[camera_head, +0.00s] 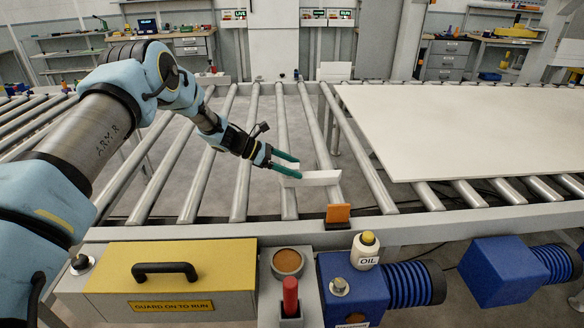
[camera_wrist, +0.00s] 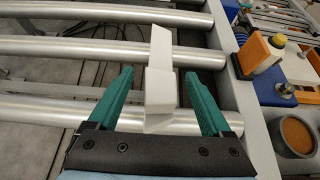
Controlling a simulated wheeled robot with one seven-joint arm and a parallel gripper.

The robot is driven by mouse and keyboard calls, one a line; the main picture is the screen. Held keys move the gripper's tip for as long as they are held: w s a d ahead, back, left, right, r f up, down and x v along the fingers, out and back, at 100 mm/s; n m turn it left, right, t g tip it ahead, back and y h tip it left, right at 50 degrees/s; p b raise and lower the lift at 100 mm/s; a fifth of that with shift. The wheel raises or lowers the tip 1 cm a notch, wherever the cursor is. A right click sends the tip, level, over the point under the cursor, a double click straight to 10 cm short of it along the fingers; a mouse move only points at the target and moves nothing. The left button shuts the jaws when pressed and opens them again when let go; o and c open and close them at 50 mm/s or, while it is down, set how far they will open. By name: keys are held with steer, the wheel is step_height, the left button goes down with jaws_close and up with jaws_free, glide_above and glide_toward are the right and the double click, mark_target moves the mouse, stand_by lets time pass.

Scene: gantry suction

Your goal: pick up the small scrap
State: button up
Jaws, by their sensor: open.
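The small scrap (camera_head: 318,178) is a white piece lying on the rollers near the front rail. In the wrist view the scrap (camera_wrist: 160,88) is a narrow white piece that spans the rollers lengthwise between my fingers. My gripper (camera_head: 296,166) has green fingers and reaches the scrap's left end in the head view. In the wrist view my gripper (camera_wrist: 158,74) is open, with one finger on each side of the scrap and a visible gap on both sides. Whether the fingertips are level with the scrap or above it is hard to tell.
A large white sheet (camera_head: 470,130) covers the rollers at right. An orange block (camera_head: 338,214) stands on the front rail near the scrap. An oil bottle (camera_head: 365,250), a red handle (camera_head: 290,296) and a yellow guard box (camera_head: 180,275) are in front. Open gaps lie between rollers.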

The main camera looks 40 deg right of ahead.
jaws_close()
stand_by(0.7)
